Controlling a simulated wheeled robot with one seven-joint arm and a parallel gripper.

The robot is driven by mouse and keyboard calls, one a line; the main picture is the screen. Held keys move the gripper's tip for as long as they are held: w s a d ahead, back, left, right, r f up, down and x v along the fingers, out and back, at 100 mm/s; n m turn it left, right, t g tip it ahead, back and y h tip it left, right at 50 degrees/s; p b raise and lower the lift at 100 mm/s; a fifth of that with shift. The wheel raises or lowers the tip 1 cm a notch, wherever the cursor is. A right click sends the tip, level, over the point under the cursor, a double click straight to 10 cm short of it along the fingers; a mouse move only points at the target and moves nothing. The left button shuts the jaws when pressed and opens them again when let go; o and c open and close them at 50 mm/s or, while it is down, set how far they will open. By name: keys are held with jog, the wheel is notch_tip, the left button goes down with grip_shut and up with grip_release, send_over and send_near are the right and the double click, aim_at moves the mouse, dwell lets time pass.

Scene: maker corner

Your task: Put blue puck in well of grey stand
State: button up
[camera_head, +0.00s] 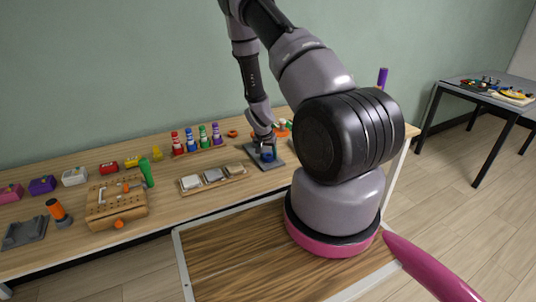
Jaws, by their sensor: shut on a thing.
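My gripper (266,151) points down near the back right of the workbench, with its fingers around the blue puck (267,156). The puck is small in this view and partly covered by the fingers. It is over a flat dark grey stand (272,166). I cannot tell whether the puck touches the stand or is held just above it. The stand's well is not visible under the gripper and puck.
A wooden tray (241,180) with pale blocks lies left of the stand. Several coloured bottles (204,136) stand behind it. A wooden box (116,204), green cylinder (147,173) and another dark grey piece (25,233) are farther left. Bare tabletop lies between the tray and stand.

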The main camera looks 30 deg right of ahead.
jog(key=o, duration=1.3)
jog(key=shift+f, duration=0.1)
jog(key=s+a+r+t+y, duration=0.1)
jog(key=s+a+r, duration=0.25)
jog(key=r, duration=0.95)
jog(key=s+a+r+n+y, duration=0.15)
jog(key=a+r, duration=0.25)
jog(key=r, duration=0.8)
jog(key=s+a+r+t+y, duration=0.15)
jog(key=s+a+r, duration=0.25)
jog(key=r, duration=0.9)
jog(key=s+a+r+n, duration=0.1)
jog(key=s+r, duration=0.3)
jog(key=s, duration=0.2)
jog(key=s+a+r+n+t, duration=0.1)
jog(key=s+r, duration=0.4)
jog(key=s, duration=0.1)
jog(key=s+a+r+n+y, duration=0.1)
jog(key=s+a+r, duration=0.1)
jog(key=s+r, duration=0.3)
jog(key=shift+s+t, duration=0.25)
jog(key=shift+s, duration=0.3)
